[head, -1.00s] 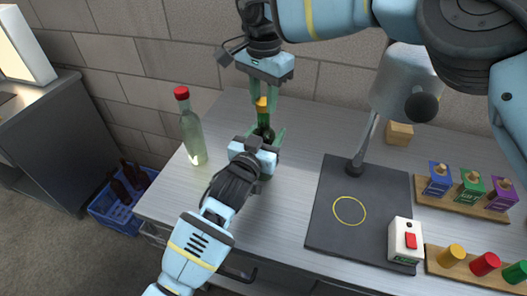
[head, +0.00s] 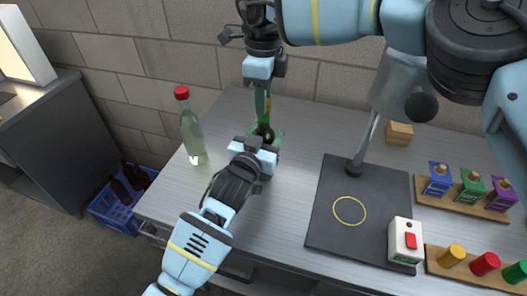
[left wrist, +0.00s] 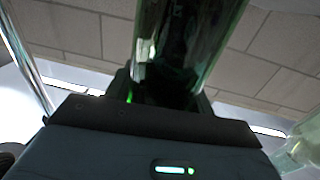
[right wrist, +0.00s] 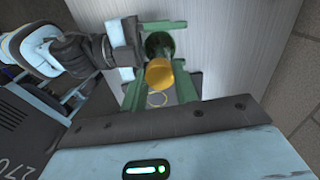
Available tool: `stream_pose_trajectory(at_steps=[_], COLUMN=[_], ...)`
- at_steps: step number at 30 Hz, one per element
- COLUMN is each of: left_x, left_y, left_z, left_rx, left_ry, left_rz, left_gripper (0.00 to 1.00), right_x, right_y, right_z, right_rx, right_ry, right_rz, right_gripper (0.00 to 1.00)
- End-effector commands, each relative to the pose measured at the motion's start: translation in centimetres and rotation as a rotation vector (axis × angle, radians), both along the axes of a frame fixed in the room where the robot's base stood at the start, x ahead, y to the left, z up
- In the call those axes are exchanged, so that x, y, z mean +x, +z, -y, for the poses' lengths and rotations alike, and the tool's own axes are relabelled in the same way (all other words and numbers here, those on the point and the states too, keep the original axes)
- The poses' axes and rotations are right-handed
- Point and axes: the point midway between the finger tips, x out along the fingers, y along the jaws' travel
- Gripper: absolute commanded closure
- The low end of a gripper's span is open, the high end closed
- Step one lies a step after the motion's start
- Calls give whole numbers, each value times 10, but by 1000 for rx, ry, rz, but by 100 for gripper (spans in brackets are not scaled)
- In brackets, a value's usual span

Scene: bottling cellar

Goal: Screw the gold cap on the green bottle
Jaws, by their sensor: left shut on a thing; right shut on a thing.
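The green bottle (head: 264,132) stands on the bench, mostly hidden behind my left gripper (head: 262,148). That gripper is shut around it, and the left wrist view shows the green glass (left wrist: 185,45) between the jaws. My right gripper (head: 263,115) points down from above at the bottle's top. In the right wrist view the gold cap (right wrist: 158,74) sits between its green fingers, in line with the bottle (right wrist: 159,45). The right gripper is shut on the cap. In the head view the fingers hide most of the cap, and I cannot tell how tightly it sits on the neck.
A clear bottle with a red cap (head: 193,130) stands to the left. A blue crate (head: 103,212) is on the floor.

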Motion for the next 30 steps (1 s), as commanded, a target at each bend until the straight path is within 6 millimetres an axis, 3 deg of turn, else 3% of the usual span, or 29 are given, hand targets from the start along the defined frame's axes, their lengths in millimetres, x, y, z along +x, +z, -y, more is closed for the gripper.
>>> stream_pose_trajectory(at_steps=[10,11,16,24,30], left_x=[0,0,0,0,0], left_y=[-1,-1,-1,-1,-1], left_z=[0,0,0,0,0], left_rx=[0,0,0,0,1], left_ry=[1,1,1,0,0], left_rz=[-3,-3,-2,-2,-2], left_gripper=[100,100,100,100,100], right_x=[0,0,0,0,1], right_y=[0,0,0,1,22], right_z=[0,0,0,0,0], right_rx=[0,0,0,0,2], right_ry=[-32,-32,-31,-30,-31], right_rz=[-1,-1,-1,0,3], right_gripper=[98,69,49,49,49])
